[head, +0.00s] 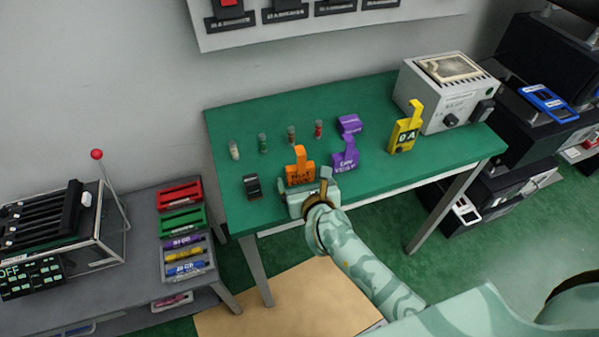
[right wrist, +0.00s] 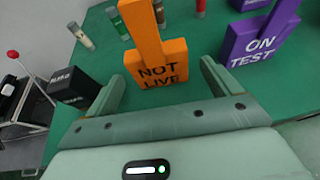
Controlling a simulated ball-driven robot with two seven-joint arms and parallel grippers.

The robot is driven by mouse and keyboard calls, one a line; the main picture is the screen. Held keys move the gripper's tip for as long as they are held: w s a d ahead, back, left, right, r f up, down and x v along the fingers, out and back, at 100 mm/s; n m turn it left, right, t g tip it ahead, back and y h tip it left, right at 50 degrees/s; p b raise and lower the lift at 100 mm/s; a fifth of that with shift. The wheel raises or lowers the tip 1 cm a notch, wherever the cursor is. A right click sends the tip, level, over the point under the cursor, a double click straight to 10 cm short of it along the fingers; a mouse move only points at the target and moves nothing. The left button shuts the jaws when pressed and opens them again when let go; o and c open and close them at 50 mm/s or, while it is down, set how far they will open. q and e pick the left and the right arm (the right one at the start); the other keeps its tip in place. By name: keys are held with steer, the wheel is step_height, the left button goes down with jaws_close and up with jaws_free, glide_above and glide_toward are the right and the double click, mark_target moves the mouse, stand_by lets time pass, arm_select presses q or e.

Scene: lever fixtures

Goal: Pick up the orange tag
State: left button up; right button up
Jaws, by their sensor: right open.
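The orange tag (head: 299,173) stands upright on the green table near its front edge. In the right wrist view the orange tag (right wrist: 158,66) reads "NOT LIVE" and its upper stem runs out of the top of the picture. My right gripper (head: 310,192) is at the near side of the tag. In the right wrist view its two fingers (right wrist: 163,85) are spread apart, with the lower part of the tag between them and clear space on both sides. The fingers do not appear to touch it. My left gripper is not in view.
A purple "ON TEST" tag (right wrist: 258,43) stands close to the right finger. A small black block (head: 252,187) is to the left. Several small vials (head: 263,143) stand behind. A yellow tag (head: 405,131) and a grey instrument (head: 444,92) are farther right on the green table (head: 225,135).

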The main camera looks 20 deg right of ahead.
mark_target(301, 176)
steer(key=b+x, duration=0.1)
steer(key=x, duration=0.4)
steer(key=shift+w+r, duration=0.1)
steer(key=shift+c, duration=0.3)
steer(key=c, duration=1)
steer(key=shift+r, duration=0.15)
